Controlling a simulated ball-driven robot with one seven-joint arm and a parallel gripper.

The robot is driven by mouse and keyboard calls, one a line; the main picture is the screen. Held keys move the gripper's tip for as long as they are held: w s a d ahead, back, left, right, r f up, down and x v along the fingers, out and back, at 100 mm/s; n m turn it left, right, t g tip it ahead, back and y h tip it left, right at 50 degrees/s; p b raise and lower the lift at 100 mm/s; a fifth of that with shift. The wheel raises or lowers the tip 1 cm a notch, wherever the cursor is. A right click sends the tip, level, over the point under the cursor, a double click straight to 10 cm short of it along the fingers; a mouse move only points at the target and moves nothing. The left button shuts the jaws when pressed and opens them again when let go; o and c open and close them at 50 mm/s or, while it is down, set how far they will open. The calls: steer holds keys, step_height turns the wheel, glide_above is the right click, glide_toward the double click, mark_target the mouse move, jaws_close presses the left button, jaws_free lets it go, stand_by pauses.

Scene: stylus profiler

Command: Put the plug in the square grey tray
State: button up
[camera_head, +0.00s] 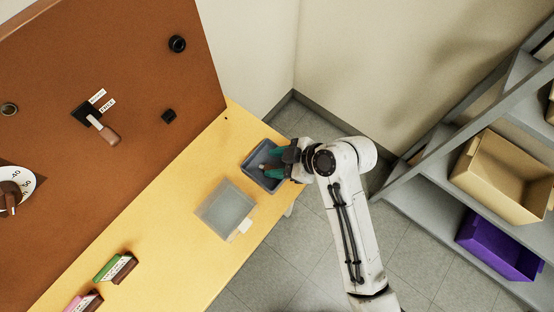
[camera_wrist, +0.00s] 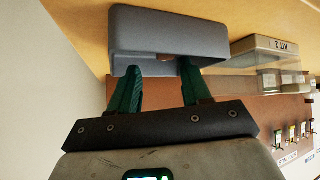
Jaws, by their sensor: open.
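The square grey tray (camera_head: 249,160) stands near the right edge of the yellow table. In the wrist view the tray (camera_wrist: 170,22) is at the top of the picture. My gripper (camera_head: 270,168) is at the tray, with its green fingers over its inside. In the wrist view my gripper (camera_wrist: 161,70) has its two fingers spread apart, the tips at the tray's near side. A small brownish piece, possibly the plug (camera_wrist: 165,57), shows between the fingertips at the tray. It is mostly hidden, and I cannot tell what it rests on.
A grey clear-topped box (camera_head: 225,208) stands close to the tray; its label reads KIT 2 in the wrist view (camera_wrist: 262,44). A brown board (camera_head: 130,60) with knobs and a lever rises behind the table. Shelves (camera_head: 425,200) with bins stand at the right.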

steer(key=shift+s+d+r+p, duration=0.1)
steer(key=shift+d+r+p, duration=0.35)
steer(key=shift+r+p, duration=0.3)
steer(key=shift+s+d+r+p, duration=0.15)
steer(key=shift+d+r+p, duration=0.25)
steer(key=shift+r+p, duration=0.35)
steer(key=shift+s+d+r+p, duration=0.1)
steer(key=shift+d+r+p, duration=0.35)
steer(key=shift+r+p, duration=0.3)
steer(key=v, duration=0.3)
steer(key=shift+w+a+r+p, duration=0.1)
steer(key=shift+a+r+p, duration=0.15)
steer(key=shift+p, duration=0.15)
steer(key=b+v, duration=0.1)
steer(key=v, duration=0.9)
steer(key=shift+d+r+b, duration=0.2)
steer(key=shift+d+b, duration=0.15)
steer(key=shift+b, duration=0.05)
